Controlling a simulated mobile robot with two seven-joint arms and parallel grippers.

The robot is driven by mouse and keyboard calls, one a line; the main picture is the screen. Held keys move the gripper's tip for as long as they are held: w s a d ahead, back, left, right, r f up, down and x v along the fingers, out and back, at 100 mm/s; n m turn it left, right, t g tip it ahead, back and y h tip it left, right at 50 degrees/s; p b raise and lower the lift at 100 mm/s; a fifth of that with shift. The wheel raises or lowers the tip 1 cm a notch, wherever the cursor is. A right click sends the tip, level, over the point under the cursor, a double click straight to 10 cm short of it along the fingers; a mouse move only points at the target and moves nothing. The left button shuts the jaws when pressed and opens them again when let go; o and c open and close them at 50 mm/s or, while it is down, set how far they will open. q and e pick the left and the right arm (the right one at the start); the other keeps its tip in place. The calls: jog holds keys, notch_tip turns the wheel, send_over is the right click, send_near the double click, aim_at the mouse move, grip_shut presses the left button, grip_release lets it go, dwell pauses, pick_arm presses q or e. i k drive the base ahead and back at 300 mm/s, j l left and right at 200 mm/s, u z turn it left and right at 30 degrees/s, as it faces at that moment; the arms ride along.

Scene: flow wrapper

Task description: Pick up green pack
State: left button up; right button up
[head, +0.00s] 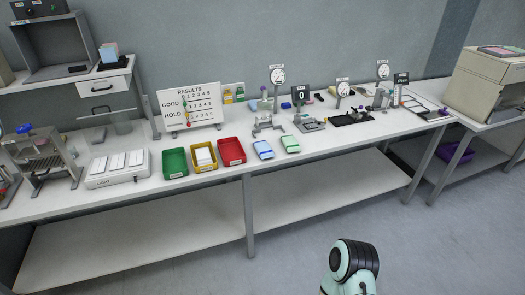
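The green pack (290,144) lies flat near the front edge of the long white table (330,148), right of the middle. A similar blue pack (263,149) lies just left of it, with a small gap between them. Neither of my grippers shows in the head view. Only a rounded part of one of my arms shows at the bottom, right of centre, in front of the table and apart from the packs.
Green (175,163), yellow (204,158) and red (231,151) bins stand left of the packs. A grey metal fixture (268,125) and a scale (309,122) stand behind them. A results board (189,106) stands farther back. The floor in front is clear.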

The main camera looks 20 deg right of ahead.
aim_at(290, 143)
jog(key=i+l+u, duration=0.15)
jog(key=l, duration=0.25)
jog(key=i+l+u, duration=0.1)
jog(key=l, duration=0.3)
jog(key=i+l+u, duration=0.15)
jog(key=l, duration=0.25)
jog(key=i+l+u, duration=0.15)
jog(key=l, duration=0.3)
jog(key=i+l+u, duration=0.15)
jog(key=l, duration=0.3)
